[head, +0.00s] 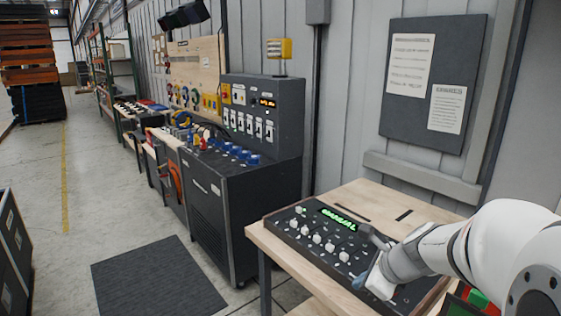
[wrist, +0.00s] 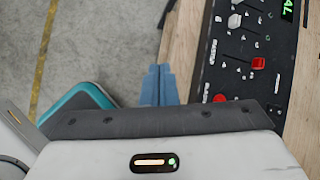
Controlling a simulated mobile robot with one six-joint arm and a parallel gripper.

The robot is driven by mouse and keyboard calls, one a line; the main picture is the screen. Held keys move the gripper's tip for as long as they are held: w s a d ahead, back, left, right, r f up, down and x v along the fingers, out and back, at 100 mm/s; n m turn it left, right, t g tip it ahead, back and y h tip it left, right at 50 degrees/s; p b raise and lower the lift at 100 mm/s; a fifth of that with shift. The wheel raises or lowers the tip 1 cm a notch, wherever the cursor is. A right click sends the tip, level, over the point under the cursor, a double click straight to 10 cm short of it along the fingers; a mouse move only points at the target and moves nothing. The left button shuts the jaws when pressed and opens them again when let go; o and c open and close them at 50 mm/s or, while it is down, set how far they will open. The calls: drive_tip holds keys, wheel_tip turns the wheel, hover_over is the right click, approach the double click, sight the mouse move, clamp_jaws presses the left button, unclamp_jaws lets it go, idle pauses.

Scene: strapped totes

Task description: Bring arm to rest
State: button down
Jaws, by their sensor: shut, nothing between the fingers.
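My white arm (head: 495,245) reaches in from the right side of the head view, over the right part of a wooden workbench. My gripper (wrist: 158,70) shows in the wrist view as two blue fingers pressed together, with nothing between them. It is above the bench edge, just left of a dark control panel (wrist: 238,75), and appears apart from it. In the head view the arm's end covers the right part of this panel (head: 300,245), which has pale knobs and a green lit display. Exact gripper height is hard to tell.
The wooden bench (head: 350,198) stands against a grey wall with a notice board (head: 435,80). A dark cabinet (head: 240,200) with a switch console is to its left. A black mat (head: 155,275) lies on the open concrete floor. A dark case (head: 12,255) stands at far left.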

drive_tip(key=s+a+n+g+h, duration=0.1)
drive_tip(key=s+n+h, duration=0.1)
drive_tip(key=s+n, duration=0.6)
drive_tip(key=s+a+r+n+g+h, duration=0.1)
drive_tip(key=s+n, duration=0.7)
drive_tip(key=n, duration=0.8)
drive_tip(key=shift+s+a+r+n+g+h, duration=0.15)
drive_tip(key=shift+s+a+n+g+h, duration=0.15)
drive_tip(key=shift+s+a+g+h, duration=0.25)
drive_tip(key=shift+w+a, duration=0.1)
drive_tip(key=shift+w, duration=0.1)
